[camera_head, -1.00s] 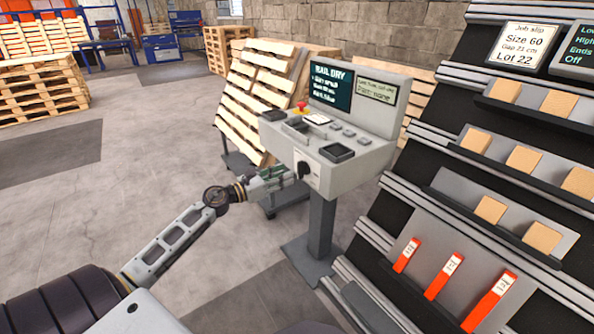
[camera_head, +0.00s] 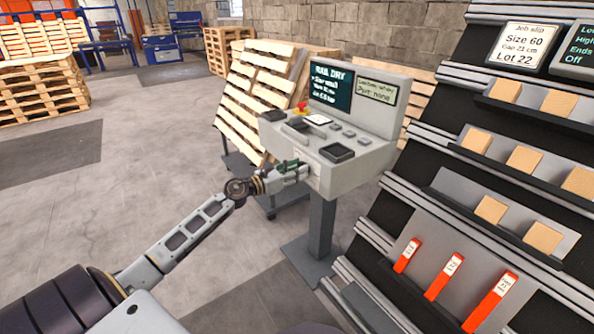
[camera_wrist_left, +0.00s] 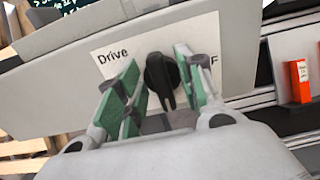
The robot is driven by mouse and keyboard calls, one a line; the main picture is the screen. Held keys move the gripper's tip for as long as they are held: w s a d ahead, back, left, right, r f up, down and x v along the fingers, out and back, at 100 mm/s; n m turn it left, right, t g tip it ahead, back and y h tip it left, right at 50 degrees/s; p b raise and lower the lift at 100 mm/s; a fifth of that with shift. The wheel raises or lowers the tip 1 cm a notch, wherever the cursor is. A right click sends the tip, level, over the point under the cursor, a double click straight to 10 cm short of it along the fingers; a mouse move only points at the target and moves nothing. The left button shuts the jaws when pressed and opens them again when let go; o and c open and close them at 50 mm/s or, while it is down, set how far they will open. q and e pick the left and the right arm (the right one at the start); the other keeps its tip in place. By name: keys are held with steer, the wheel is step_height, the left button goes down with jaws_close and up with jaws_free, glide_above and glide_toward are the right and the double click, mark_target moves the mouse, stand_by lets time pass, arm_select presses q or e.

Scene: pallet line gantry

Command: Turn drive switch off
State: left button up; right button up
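The drive switch (camera_wrist_left: 162,76) is a black rotary knob on a white label reading "Drive" on the left, with an "F" showing at the right. It sits on the front face of the grey control console (camera_head: 350,175). My left gripper (camera_wrist_left: 160,85) is open, with its green-padded fingers on either side of the knob. I cannot tell whether the pads touch it. In the head view the left gripper (camera_head: 297,168) is at the console's front face and hides the knob. My right gripper is not in view.
The console stands on a grey post (camera_head: 322,225) and has a red button (camera_head: 301,107) and screens on top. A sloped rack (camera_head: 420,215) with wooden blocks and red-orange pieces stands close at the right. Pallets (camera_head: 250,110) lean behind the console. Open floor lies to the left.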

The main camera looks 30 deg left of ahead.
arm_select(q)
steer(key=shift+c, duration=0.5)
jaws_close()
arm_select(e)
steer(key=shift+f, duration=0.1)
